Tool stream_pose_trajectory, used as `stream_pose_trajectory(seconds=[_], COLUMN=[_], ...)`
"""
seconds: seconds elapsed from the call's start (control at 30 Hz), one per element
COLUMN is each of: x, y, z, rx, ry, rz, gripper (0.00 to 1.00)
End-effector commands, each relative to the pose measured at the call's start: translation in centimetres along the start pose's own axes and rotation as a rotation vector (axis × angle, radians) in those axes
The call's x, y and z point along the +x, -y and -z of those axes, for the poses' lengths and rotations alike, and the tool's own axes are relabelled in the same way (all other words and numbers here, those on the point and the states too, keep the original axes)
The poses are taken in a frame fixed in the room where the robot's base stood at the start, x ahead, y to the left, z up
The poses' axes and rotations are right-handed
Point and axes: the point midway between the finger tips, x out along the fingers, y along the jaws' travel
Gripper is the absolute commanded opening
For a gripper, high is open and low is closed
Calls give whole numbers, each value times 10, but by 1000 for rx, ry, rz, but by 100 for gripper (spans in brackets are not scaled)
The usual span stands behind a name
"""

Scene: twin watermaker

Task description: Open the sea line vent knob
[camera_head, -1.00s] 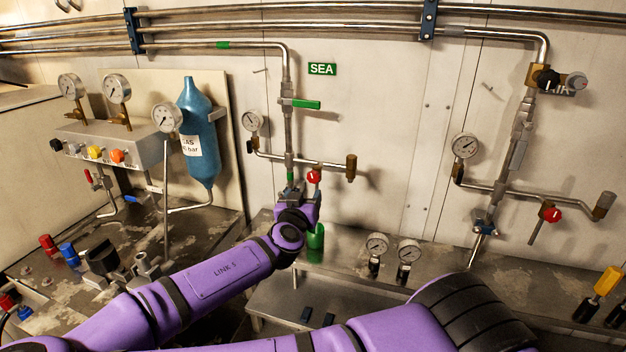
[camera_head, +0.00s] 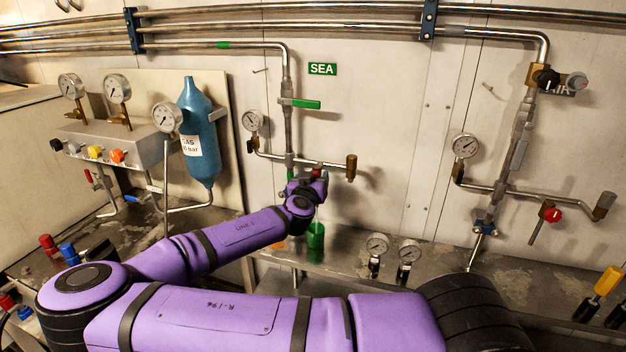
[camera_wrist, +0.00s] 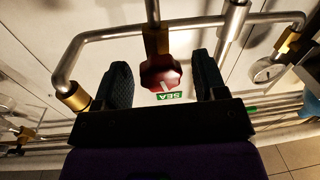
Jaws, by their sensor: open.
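The sea line vent knob (camera_wrist: 160,76) is red with a white mark, on a brass stem below the sea line pipe. In the wrist view it lies between the two dark fingers of my gripper (camera_wrist: 163,83), with a gap on each side. My gripper is open and no finger visibly touches the knob. In the head view only a sliver of the red knob (camera_head: 317,170) shows behind my purple wrist, and the fingers are hard to make out. The green SEA sign (camera_head: 322,69) is on the wall above.
A gauge (camera_head: 253,121) and a brass end fitting (camera_head: 351,167) flank the knob on the sea line. A green-handled valve (camera_head: 300,103) sits above. A green bottle (camera_head: 316,238) stands below my wrist. Another red knob (camera_head: 552,215) is on the right-hand line.

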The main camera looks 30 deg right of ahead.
Motion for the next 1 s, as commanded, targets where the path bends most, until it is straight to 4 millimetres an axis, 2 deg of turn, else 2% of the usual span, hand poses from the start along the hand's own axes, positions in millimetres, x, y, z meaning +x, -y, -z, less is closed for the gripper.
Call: stream_pose_trajectory(seconds=[0.13,0.17,0.3,0.37,0.73,1.0], x=[0,0,0,0,0,0], y=[0,0,0,0,0,0], z=[0,0,0,0,0,0], rx=[0,0,0,0,-49,-223], ry=[0,0,0,0,5,21], rz=[0,0,0,0,1,2], gripper=[65,60,28,16,16,16])
